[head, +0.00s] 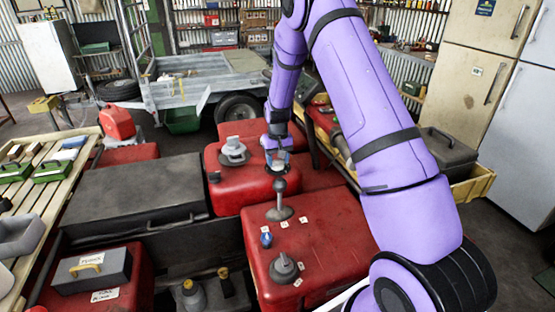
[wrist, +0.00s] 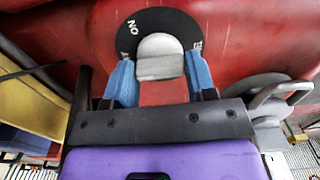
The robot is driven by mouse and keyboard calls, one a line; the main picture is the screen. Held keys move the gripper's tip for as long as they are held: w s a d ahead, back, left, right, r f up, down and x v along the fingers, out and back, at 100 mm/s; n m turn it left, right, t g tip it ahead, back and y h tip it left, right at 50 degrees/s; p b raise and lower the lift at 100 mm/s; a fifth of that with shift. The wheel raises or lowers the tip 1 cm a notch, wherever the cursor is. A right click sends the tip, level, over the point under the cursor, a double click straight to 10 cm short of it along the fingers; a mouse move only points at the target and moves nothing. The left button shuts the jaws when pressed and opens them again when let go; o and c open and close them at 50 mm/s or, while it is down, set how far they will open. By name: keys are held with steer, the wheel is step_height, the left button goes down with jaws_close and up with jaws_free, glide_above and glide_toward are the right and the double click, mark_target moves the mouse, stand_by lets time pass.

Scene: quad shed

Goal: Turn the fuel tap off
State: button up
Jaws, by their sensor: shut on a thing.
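The fuel tap shows in the wrist view as a grey rounded knob (wrist: 160,45) on a black disc (wrist: 140,20) with white lettering. "ON" reads upside down at the disc's upper left; other lettering at the left and right is partly hidden by the fingers. The tap's grey lever points down in the picture, between my gripper's blue fingertips. My gripper (wrist: 161,80) is shut on the lever, one pad on each side. In the head view my gripper (head: 277,160) is at the red body, and the tap is mostly hidden there.
A grey cap (head: 234,151) stands close left of my gripper. A ball-topped lever (head: 280,198) rises just in front. A blue knob (head: 266,239) and a dark dial (head: 285,268) sit nearer on the red bodywork (head: 335,245). A black rack (head: 125,190) lies left.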

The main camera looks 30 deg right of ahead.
mark_target(278, 160)
stand_by(0.4)
steer(key=o, duration=0.9)
steer(key=shift+o, duration=0.2)
steer(key=shift+r, duration=0.15)
step_height(278, 160, up, 10)
steer(key=shift+r, duration=0.25)
